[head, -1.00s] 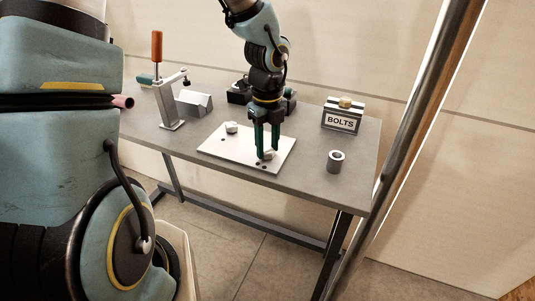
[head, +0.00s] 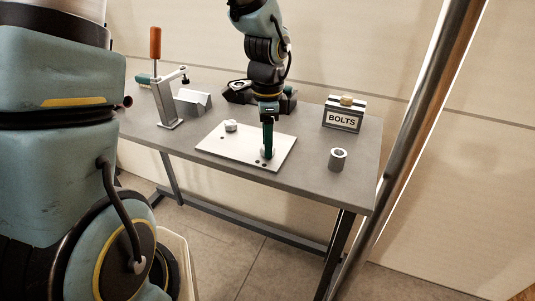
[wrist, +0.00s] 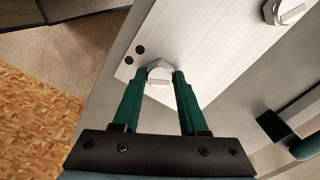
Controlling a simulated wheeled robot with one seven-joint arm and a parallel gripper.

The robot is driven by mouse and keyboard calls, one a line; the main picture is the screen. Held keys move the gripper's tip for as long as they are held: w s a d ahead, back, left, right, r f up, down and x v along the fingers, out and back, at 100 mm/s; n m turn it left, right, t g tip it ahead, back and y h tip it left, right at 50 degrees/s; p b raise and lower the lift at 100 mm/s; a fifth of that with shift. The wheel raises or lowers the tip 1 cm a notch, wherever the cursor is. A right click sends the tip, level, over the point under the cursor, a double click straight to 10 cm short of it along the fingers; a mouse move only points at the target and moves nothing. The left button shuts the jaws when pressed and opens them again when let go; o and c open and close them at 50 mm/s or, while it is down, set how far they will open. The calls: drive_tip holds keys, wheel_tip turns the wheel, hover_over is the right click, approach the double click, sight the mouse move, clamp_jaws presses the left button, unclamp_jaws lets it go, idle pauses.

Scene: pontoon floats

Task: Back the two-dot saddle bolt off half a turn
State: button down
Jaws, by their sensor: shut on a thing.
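A pale metal plate (head: 218,147) lies on the grey table. The two-dot saddle bolt (wrist: 159,75) has a light hexagonal head with a slot, and two dark dots mark the plate beside it in the wrist view. My gripper (wrist: 161,76) has its green fingers shut on opposite sides of this head. In the head view my gripper (head: 268,156) points straight down at the plate's near right part, showing edge-on and hiding most of the bolt. A second bolt (head: 231,126) stands at the plate's far left; it also shows in the wrist view (wrist: 287,12).
A toggle clamp with an orange handle (head: 155,44) and a grey V-shaped block (head: 193,102) stand at the left. A box marked BOLTS (head: 341,120) and a hollow metal cylinder (head: 338,159) stand to the right. Dark items sit behind my gripper.

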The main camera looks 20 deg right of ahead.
drive_tip(key=shift+n, duration=0.5)
drive_tip(key=n+b, duration=0.1)
drive_tip(key=n, duration=0.4)
drive_tip(key=shift+n, duration=0.4)
drive_tip(key=c, duration=0.9)
unclamp_jaws()
drive_tip(key=shift+n, duration=0.5)
drive_tip(key=o, duration=0.3)
drive_tip(key=shift+o, duration=0.2)
wheel_tip(320, 180, up, 6)
drive_tip(key=p, duration=0.5)
drive_tip(key=shift+r, duration=0.1)
